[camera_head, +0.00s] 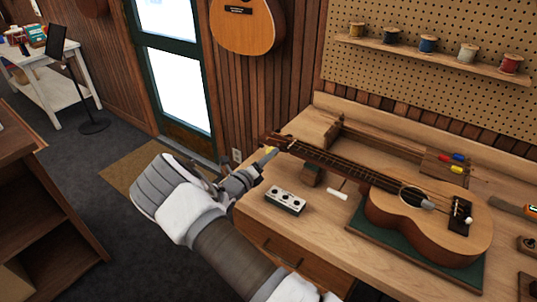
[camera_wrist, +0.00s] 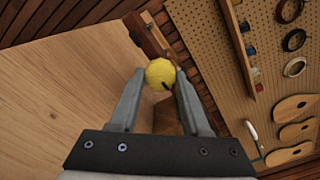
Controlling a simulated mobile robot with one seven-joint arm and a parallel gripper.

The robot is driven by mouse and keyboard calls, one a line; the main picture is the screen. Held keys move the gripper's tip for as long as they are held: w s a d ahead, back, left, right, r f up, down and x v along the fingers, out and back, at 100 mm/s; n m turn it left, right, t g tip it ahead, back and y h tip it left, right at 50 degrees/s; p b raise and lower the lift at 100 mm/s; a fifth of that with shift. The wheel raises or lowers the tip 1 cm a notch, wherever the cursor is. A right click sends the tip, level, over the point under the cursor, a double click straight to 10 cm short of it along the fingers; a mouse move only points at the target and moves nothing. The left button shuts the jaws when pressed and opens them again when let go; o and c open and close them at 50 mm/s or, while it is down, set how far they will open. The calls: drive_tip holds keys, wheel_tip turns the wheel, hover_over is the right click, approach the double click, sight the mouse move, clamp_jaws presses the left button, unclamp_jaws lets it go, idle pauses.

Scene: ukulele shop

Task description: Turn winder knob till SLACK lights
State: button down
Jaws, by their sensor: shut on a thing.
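The winder knob (camera_wrist: 160,72) is a yellow ball with a small black mark. In the wrist view it sits between my two fingertips, with a finger on each side. My gripper (camera_head: 266,156) is shut on it by the headstock of the ukulele (camera_head: 440,225); a bit of yellow shows there in the head view. The ukulele lies on its back on the bench, its neck pointing left. A small box (camera_head: 285,201) with a pale top and round dark spots lies in front of the neck. Its labels are too small to read, and I see no clear glow on it.
The wooden bench (camera_head: 320,233) has bare top around the box. A green mat (camera_head: 404,250) lies under the ukulele body. A white piece (camera_head: 338,193) lies near the neck. Screwdrivers (camera_head: 456,169) lie behind. A shelf (camera_head: 430,53) of thread spools hangs on the pegboard.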

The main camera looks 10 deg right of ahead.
drive_tip(key=n+p, duration=0.1)
drive_tip(key=n, duration=0.5)
drive_tip(key=shift+r+p, duration=0.1)
drive_tip(key=shift+p, duration=0.25)
drive_tip(key=n+p, duration=0.1)
drive_tip(key=n, duration=0.5)
drive_tip(key=shift+n, duration=0.4)
drive_tip(key=c, duration=0.7)
unclamp_jaws()
drive_tip(key=shift+o, duration=0.2)
drive_tip(key=shift+s+a, duration=0.1)
drive_tip(key=shift+a, duration=0.05)
drive_tip(key=b+v, duration=0.1)
drive_tip(key=v, duration=1.6)
drive_tip(key=shift+b, duration=0.35)
drive_tip(key=shift+r, duration=0.1)
